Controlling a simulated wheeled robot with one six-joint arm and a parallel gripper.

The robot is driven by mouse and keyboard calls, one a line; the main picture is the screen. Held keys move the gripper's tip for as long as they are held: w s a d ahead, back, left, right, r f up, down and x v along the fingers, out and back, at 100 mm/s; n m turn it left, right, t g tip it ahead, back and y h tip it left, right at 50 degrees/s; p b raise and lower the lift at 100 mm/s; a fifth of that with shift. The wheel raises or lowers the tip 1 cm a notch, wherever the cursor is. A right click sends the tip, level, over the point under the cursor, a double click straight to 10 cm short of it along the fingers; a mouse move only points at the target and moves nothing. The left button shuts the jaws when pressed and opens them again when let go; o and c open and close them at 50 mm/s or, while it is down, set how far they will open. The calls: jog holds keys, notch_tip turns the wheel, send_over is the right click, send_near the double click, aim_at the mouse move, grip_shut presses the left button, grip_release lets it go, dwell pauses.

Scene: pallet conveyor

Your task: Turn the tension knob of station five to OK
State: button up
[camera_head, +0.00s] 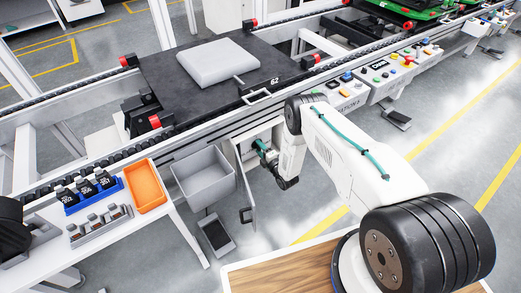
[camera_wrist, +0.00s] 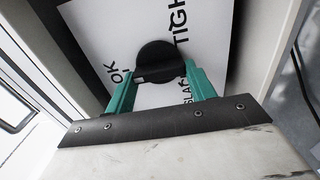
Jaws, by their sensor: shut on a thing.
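The black round tension knob (camera_wrist: 158,62) sits on a white label plate (camera_wrist: 95,25) marked OK, TIGHT and SLACK in the wrist view. The teal fingers of my gripper (camera_wrist: 160,84) are shut on the knob, one on each side. A small pale mark shows at the knob's left end, on the side of the word OK. In the head view my gripper (camera_head: 264,150) reaches into an open cabinet (camera_head: 255,138) under the conveyor. The knob is hidden there.
The cabinet door (camera_head: 246,195) stands open beside my gripper. A grey bin (camera_head: 203,178) and a foot pedal (camera_head: 216,235) are to its left. A table with an orange tray (camera_head: 146,186) is further left. A black pallet (camera_head: 190,85) with a grey block (camera_head: 216,62) is above.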

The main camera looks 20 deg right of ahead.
jog(key=o, duration=1)
jog(key=v, duration=0.7)
jog(key=shift+s+d, duration=0.15)
jog(key=shift+s, duration=0.2)
